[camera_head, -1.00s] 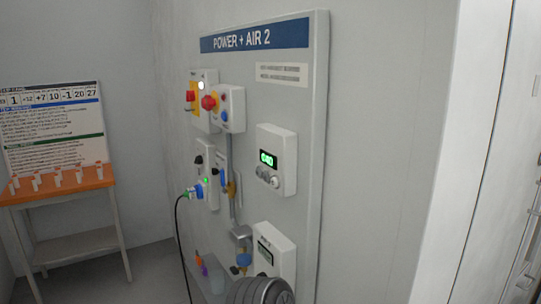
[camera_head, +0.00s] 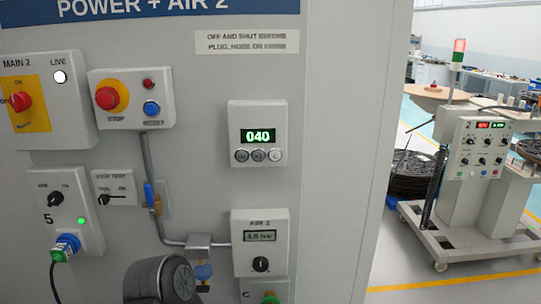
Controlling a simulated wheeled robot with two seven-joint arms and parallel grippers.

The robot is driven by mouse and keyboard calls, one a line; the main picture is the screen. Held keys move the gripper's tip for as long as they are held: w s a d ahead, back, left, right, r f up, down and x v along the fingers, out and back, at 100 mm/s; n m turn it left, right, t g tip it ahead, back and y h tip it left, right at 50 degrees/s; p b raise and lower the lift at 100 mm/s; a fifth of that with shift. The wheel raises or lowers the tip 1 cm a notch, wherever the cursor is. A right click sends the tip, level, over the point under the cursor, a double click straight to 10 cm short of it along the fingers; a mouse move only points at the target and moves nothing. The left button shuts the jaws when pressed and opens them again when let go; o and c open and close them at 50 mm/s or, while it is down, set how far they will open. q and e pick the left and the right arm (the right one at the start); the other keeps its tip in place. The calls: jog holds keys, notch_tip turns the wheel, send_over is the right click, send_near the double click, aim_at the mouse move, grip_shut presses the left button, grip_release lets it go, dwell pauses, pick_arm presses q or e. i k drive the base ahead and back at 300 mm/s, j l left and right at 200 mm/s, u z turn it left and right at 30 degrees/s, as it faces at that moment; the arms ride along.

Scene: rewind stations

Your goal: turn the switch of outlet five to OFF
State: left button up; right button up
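The outlet five box (camera_head: 85,205) is a pale box with a "5" on its front, low at the left of the panel. Its dark rotary switch (camera_head: 57,197) sits in the upper part, below two small labels. I cannot tell clearly which label it points at. A green lamp (camera_head: 81,220) on the box is lit. A blue and green plug (camera_head: 66,246) sits in the socket, with a black cable hanging down. Neither of my grippers is in view.
Right of outlet five is a small switch plate (camera_head: 115,187). Above are the MAIN 2 box (camera_head: 75,115) and a STOP box (camera_head: 134,85). A pipe and a display reading 040 (camera_head: 258,134) lie further right. A wheeled machine (camera_head: 470,185) stands beyond the panel's right edge.

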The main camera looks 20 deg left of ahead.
aim_at(55, 198)
jog(key=k+j, duration=0.3)
jog(key=j, duration=0.15)
jog(key=k+j, duration=0.3)
jog(key=j, duration=0.15)
jog(key=k+j, duration=0.3)
jog(key=j, duration=0.15)
